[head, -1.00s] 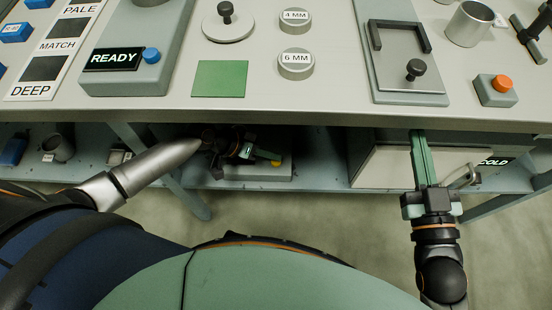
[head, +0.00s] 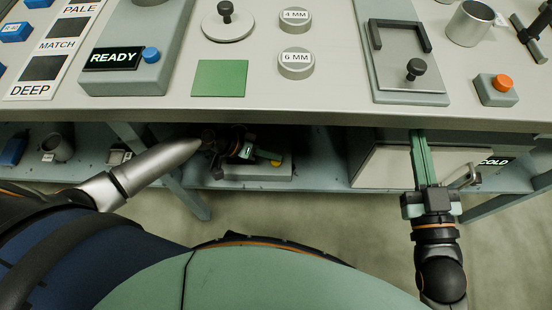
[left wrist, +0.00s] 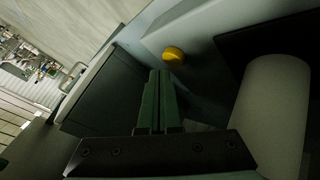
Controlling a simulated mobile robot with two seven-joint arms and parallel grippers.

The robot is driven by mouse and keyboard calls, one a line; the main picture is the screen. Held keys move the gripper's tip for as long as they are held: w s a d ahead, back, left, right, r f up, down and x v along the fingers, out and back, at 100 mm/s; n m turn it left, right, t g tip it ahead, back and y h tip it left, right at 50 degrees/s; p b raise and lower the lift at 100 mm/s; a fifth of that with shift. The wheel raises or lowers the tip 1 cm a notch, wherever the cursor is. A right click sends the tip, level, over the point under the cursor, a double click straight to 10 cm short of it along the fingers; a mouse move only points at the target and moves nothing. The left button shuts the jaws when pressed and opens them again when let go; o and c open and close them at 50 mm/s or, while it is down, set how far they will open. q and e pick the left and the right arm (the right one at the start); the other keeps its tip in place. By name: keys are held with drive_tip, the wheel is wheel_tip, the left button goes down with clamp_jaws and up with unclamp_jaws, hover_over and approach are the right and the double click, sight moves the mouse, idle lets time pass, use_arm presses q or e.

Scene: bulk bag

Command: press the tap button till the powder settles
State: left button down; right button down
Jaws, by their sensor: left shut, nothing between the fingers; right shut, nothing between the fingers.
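A yellow button (head: 277,163) sits on a grey unit (head: 245,176) on the lower shelf, under the bench top. It also shows in the left wrist view (left wrist: 174,54). My left gripper (head: 272,157) is shut and empty, its green fingertips right by the button. In the left wrist view the fingertips are a little below the button; contact cannot be told. A pale cylinder (left wrist: 270,120) stands to the right in that view. No powder can be made out. My right gripper (head: 417,140) is shut and empty at the bench's front edge.
The bench top (head: 330,104) overhangs the shelf (head: 322,180). A grey cabinet marked COLD (head: 385,167) stands right of the unit. A READY box (head: 140,75) with a blue button and a box with an orange button (head: 502,83) are on top.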

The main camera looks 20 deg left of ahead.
use_arm(q)
drive_tip(key=shift+f, duration=0.35)
drive_tip(key=shift+s+f, duration=0.15)
drive_tip(key=shift+f+b, duration=0.4)
drive_tip(key=shift+b, duration=0.2)
idle(0.3)
drive_tip(key=shift+r, duration=0.1)
drive_tip(key=shift+r+p, duration=0.85)
drive_tip(key=shift+p, duration=0.05)
drive_tip(key=shift+r, duration=0.1)
